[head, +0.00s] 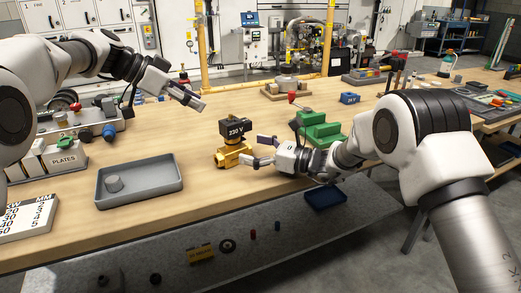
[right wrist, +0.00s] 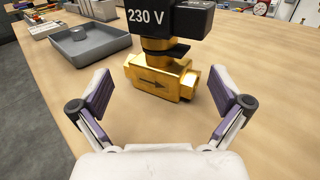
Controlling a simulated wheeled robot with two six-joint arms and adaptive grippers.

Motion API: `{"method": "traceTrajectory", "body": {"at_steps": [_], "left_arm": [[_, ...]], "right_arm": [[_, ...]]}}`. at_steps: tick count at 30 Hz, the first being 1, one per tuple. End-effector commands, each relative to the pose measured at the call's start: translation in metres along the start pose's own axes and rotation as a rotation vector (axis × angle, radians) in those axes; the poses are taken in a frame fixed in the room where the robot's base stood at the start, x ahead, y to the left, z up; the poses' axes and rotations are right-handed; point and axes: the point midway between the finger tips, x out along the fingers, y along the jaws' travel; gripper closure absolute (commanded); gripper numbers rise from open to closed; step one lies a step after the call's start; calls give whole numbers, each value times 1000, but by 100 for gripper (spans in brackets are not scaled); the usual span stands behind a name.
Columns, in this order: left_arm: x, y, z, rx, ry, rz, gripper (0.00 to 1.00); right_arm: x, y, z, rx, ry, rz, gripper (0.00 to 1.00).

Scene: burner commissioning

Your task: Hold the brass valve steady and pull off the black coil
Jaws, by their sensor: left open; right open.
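The brass valve (head: 233,156) stands upright on the wooden bench, with the black coil (head: 236,129) marked "230 V" on top of it. In the right wrist view the valve body (right wrist: 160,78) shows an arrow, and the coil (right wrist: 165,18) is cut off by the top edge. My right gripper (head: 259,150) is open close to the valve. In the wrist view its fingers (right wrist: 160,95) are spread left and right on the near side of the valve, apart from it. My left gripper (head: 198,100) is open and empty above the bench, to the left of and behind the valve.
A grey tray (head: 139,181) holding a small grey cylinder (head: 114,184) lies left of the valve. A green vise-like block (head: 318,129) stands right of it, beyond my right gripper. A blue box (head: 349,98) sits further back. Bench between tray and valve is clear.

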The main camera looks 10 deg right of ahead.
Motion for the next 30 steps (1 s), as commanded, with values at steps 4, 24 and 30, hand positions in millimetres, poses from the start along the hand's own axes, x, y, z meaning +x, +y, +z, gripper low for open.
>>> {"method": "traceTrajectory", "body": {"at_steps": [4, 24, 30], "left_arm": [[0, 0, 0, 0, 0, 0, 58], [0, 0, 0, 0, 0, 0, 58], [0, 0, 0, 0, 0, 0, 58]], "right_arm": [[30, 2, -1, -3, 1, 5, 0], [54, 1, 0, -2, -1, 2, 76], [53, 1, 1, -2, -1, 2, 76]]}}
